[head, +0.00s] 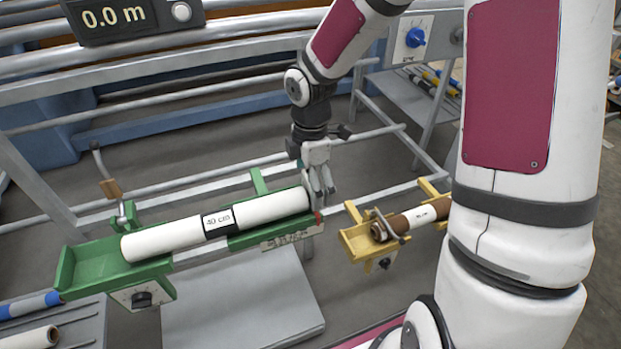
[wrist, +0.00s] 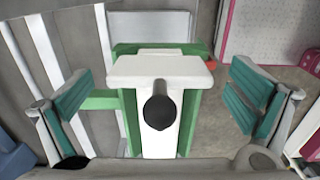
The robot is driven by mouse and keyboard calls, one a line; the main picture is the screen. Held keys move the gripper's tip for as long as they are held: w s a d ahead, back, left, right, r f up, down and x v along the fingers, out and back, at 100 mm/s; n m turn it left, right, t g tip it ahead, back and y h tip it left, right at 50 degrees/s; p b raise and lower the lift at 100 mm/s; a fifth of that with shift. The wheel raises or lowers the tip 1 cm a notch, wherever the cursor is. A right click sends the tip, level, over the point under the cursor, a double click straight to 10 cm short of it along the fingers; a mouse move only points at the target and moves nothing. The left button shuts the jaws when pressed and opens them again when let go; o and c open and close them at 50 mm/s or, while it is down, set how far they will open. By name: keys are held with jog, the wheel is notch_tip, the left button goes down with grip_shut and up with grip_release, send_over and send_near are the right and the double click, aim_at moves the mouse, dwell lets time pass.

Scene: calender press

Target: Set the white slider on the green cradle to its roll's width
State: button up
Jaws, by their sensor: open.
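The green cradle (head: 92,268) holds a white roll (head: 165,238) with a black-edged label that reads 40 cm. A scale strip (head: 292,238) runs along the cradle's front at its right end. My gripper (head: 319,196) is at this right end and hides much of it. In the wrist view the white slider (wrist: 160,68) appears as a broad white block with a dark rounded knob (wrist: 159,112), above the green cradle (wrist: 190,125). My open fingers stand on either side of it, with clear gaps. The head view does not show the slider clearly.
A yellow cradle (head: 359,243) with a brown-ended roll (head: 418,216) is to the right, close to my arm. Grey rails (head: 150,192) run behind the green cradle. A grey plate (head: 240,305) lies below it. A display (head: 115,18) reads 0.0 m.

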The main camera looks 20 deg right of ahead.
aim_at(285, 195)
jog(key=c, duration=1.3)
jog(key=shift+a, duration=0.1)
jog(key=shift+a, duration=2.95)
jog(key=o, duration=1.3)
